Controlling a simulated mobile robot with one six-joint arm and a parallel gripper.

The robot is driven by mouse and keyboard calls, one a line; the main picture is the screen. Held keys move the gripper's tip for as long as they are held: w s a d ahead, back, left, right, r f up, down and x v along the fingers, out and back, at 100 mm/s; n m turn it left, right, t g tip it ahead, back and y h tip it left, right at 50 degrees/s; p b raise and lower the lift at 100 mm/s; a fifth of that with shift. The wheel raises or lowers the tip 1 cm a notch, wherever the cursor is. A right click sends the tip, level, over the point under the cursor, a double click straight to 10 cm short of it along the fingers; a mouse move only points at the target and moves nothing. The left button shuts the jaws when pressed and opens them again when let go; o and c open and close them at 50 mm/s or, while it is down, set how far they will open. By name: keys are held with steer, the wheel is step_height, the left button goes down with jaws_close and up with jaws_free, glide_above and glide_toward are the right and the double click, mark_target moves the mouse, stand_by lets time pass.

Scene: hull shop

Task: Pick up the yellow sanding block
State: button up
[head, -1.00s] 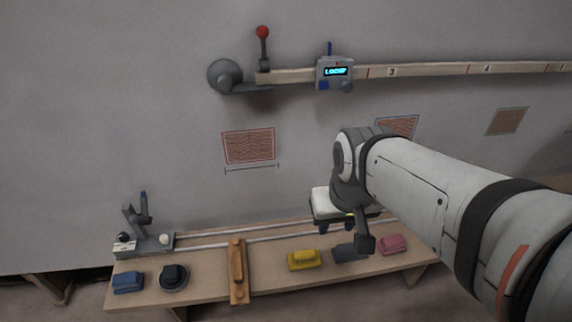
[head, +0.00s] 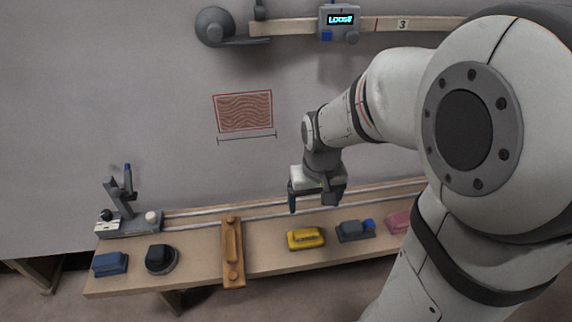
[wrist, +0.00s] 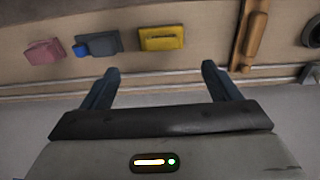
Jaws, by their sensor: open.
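The yellow sanding block (head: 306,238) lies on the bench, between the wooden tool and a grey block. In the wrist view the yellow block (wrist: 161,38) lies beyond the fingertips, between their two lines and apart from them. My gripper (head: 315,203) is open and empty, above the back part of the bench, slightly behind and above the yellow block in the head view. Its two blue-grey fingers (wrist: 160,70) are spread wide in the wrist view.
On the bench (head: 195,270) a grey block with a blue knob (head: 355,231) sits close to the yellow one, with a pink block (head: 398,222) beyond. The long wooden tool (head: 232,252), a round black sander (head: 161,260) and a blue block (head: 110,263) lie left. Metal rails (head: 195,225) run behind.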

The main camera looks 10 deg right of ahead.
mark_target(306, 231)
steer(key=o, duration=0.3)
steer(key=shift+g, duration=0.4)
steer(key=w+f+b, duration=0.1)
steer(key=f, duration=0.3)
steer(key=w+f+b, duration=0.1)
steer(key=f, duration=0.3)
steer(key=w+f+b, duration=0.1)
steer(key=f+b, duration=0.1)
steer(key=f, duration=0.2)
steer(key=shift+w, duration=0.4)
steer(key=shift+w+f+b, duration=0.2)
steer(key=shift+f+b, duration=0.35)
steer(key=shift+f, duration=1.4)
steer(key=shift+w+f+b, duration=0.15)
steer(key=shift+f+b, duration=0.35)
steer(key=shift+f, duration=1.4)
